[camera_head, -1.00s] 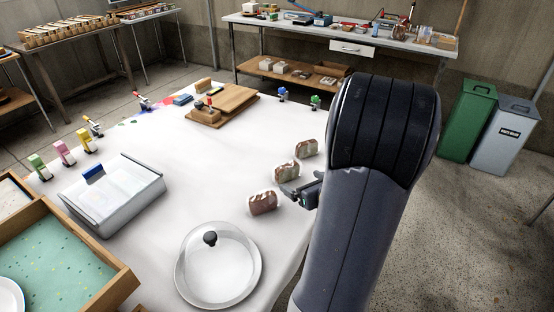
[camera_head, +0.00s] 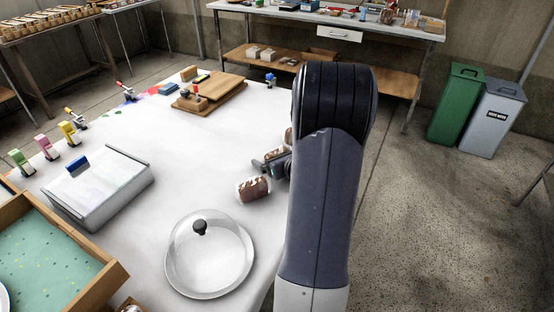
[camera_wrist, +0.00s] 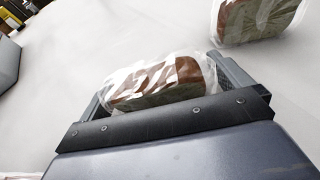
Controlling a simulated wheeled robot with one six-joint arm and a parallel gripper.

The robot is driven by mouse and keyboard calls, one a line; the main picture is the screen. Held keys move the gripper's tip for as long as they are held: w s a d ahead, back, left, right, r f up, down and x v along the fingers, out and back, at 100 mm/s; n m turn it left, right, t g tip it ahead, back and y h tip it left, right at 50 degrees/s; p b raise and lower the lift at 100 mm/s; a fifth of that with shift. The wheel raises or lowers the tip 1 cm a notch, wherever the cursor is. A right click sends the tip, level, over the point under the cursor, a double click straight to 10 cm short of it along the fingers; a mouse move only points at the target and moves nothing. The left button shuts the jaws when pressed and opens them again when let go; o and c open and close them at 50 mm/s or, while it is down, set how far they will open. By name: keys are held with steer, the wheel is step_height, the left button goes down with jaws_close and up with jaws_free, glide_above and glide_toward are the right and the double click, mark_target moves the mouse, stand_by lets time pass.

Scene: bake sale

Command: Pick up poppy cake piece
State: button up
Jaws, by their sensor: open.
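Several wrapped cake pieces lie at the right side of the white table. In the head view one brown piece (camera_head: 253,189) lies just in front of my gripper (camera_head: 266,160); another (camera_head: 289,135) is mostly hidden behind my arm. In the wrist view my gripper (camera_wrist: 165,72) is open, with a clear-wrapped brown cake piece (camera_wrist: 160,84) between its two fingers. I cannot tell whether the fingers touch it. A second wrapped piece (camera_wrist: 262,18) lies apart at the upper right. No readable label shows which piece is poppy.
A clear domed plate (camera_head: 210,255) stands near the front edge of the table (camera_head: 180,150). A grey lidded box (camera_head: 100,190) and a wooden tray (camera_head: 95,292) are at the left. A wooden board (camera_head: 215,92) lies at the back. Bare tabletop lies between them.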

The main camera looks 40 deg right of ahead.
steer(key=shift+w, duration=0.1)
steer(key=c, duration=0.8)
steer(key=shift+o, duration=0.2)
steer(key=shift+r, duration=0.15)
steer(key=shift+r, duration=0.6)
step_height(320, 180, up, 3)
steer(key=shift+f+p, duration=0.2)
steer(key=shift+p, duration=0.45)
steer(key=s+a, duration=0.2)
steer(key=s, duration=1.6)
steer(key=shift+a+f, duration=0.25)
steer(key=shift+f, duration=0.05)
